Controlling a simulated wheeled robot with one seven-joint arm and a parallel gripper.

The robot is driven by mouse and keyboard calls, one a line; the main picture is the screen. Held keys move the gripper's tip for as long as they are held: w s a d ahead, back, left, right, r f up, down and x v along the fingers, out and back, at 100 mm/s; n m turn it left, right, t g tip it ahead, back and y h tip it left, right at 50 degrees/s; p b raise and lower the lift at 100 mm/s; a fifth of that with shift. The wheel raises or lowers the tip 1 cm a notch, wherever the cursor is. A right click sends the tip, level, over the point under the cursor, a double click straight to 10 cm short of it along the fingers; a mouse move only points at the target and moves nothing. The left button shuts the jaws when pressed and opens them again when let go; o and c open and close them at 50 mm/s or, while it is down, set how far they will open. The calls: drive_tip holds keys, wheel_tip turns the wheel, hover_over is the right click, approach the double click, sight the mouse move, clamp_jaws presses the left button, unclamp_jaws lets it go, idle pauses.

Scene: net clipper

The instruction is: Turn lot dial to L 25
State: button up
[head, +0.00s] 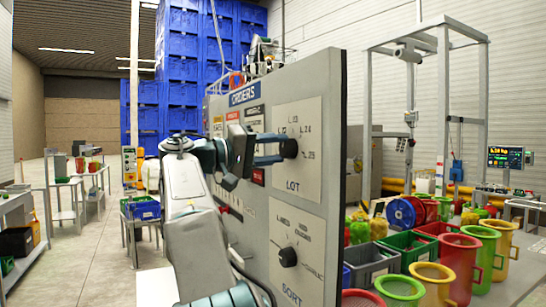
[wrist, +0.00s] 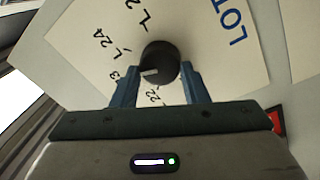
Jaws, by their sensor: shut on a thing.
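The lot dial (head: 289,149) is a round black knob on the white LOT plate (head: 291,186) of the grey panel. My gripper (head: 277,149) reaches it from the left, with its blue fingers shut on the knob. In the wrist view the dial (wrist: 160,58) sits between the two fingertips (wrist: 160,73). A pale mark on the knob faces lower left, towards the side with the 22 and 23 labels; the exact label is unclear. L 24 stands further round at upper left. The left finger partly covers the 23 label. In the head view, the 25 label is right of the knob.
A second black dial (head: 288,257) is on the SORT plate below. The grey panel (head: 255,218) stands close to my arm. Coloured buckets (head: 460,262) and crates (head: 371,259) stand at the right. Blue stacked bins (head: 188,75) are behind. The floor at left is partly open.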

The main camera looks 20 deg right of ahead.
drive_tip(key=m+b, duration=0.1)
drive_tip(key=m, duration=0.7)
drive_tip(key=shift+r+m+g, duration=0.1)
drive_tip(key=shift+m+g, duration=0.2)
drive_tip(key=shift+m, duration=0.1)
drive_tip(key=m, duration=0.4)
drive_tip(key=shift+y+b, duration=0.35)
drive_tip(key=shift+y, duration=0.05)
drive_tip(key=shift+s+m, duration=0.1)
drive_tip(key=shift+m, duration=1.8)
drive_tip(key=shift+r, duration=0.1)
drive_tip(key=o, duration=1)
drive_tip(key=shift+c, duration=0.2)
